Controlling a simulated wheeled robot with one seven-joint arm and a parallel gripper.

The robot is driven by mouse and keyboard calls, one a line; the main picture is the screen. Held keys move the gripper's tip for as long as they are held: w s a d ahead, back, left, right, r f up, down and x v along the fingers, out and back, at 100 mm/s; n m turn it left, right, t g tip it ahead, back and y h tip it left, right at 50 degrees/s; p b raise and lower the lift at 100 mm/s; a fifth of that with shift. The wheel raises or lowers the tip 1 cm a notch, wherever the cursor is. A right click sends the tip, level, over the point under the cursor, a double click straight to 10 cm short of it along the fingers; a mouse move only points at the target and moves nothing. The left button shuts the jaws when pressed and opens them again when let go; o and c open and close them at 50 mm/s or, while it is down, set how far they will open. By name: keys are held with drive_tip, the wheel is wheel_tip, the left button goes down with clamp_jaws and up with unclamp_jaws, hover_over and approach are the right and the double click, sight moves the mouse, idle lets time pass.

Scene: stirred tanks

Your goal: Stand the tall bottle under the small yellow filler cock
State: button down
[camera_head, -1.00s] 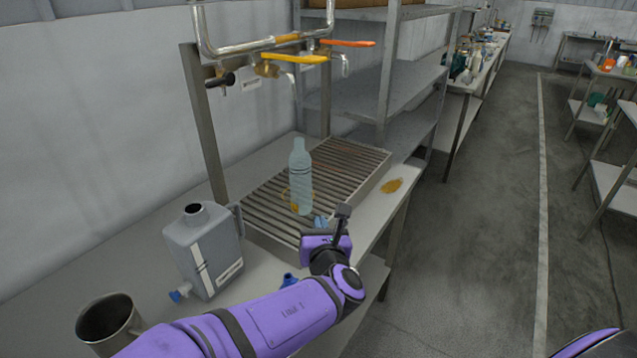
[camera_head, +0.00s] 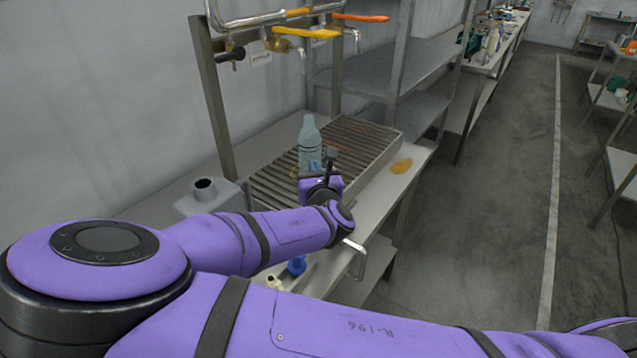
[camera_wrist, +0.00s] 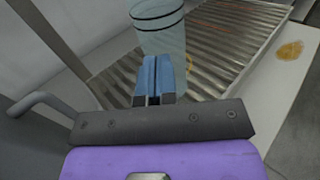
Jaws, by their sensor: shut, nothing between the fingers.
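The tall bottle (camera_head: 309,138), clear pale blue-green, stands upright on the slatted drip tray (camera_head: 277,184). The yellow-handled cock (camera_head: 305,33) is on the pipe above and behind it; I cannot tell whether the bottle is exactly below its spout. My gripper (camera_head: 316,167) is in front of the bottle's lower part and hides its base. In the wrist view the blue fingers (camera_wrist: 152,76) are together with nothing between them. The bottle (camera_wrist: 158,28) is just beyond their tips, its top out of frame; contact is not clear.
An orange-handled cock (camera_head: 360,18) is right of the yellow one. A grey jug (camera_head: 207,196) stands left of the tray, partly behind my arm. A yellow-brown stain (camera_head: 401,166) marks the bench right of the tray. Shelving (camera_head: 398,70) stands behind.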

sight(308, 149)
drive_tip(key=shift+w+a, duration=0.2)
drive_tip(key=shift+w, duration=1.15)
drive_tip(key=w, duration=0.5)
drive_tip(key=w+a, duration=0.1)
drive_tip(key=w, duration=0.1)
drive_tip(key=shift+w, duration=0.15)
